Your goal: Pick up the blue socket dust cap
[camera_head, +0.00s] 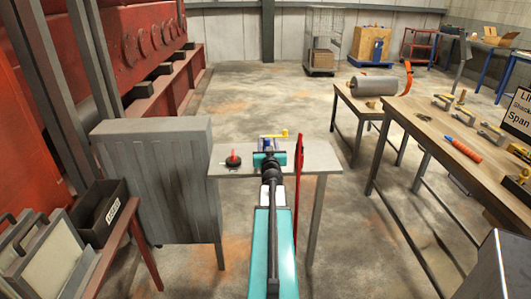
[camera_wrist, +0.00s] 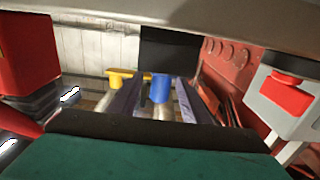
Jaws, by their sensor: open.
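The blue socket dust cap (camera_wrist: 161,91) is a short blue cylinder near the middle of the wrist view. It appears between the fingers of my gripper (camera_wrist: 155,98), nearer the right finger in the picture. The jaws are open, and I cannot tell whether either finger touches the cap. A yellow handle (camera_wrist: 124,76) is just left of the cap and also shows in the head view (camera_head: 279,134). In the head view my gripper (camera_head: 268,147) reaches over the small grey table (camera_head: 320,159), and my arm hides much of what lies there; I cannot pick out the cap clearly.
A red knob on a black base (camera_head: 233,160) sits left on the small table. A thin red upright (camera_head: 299,170) stands close right of my arm. A grey cabinet (camera_head: 155,175) is left; a wooden workbench (camera_head: 410,130) with tools is right. Open floor lies beyond.

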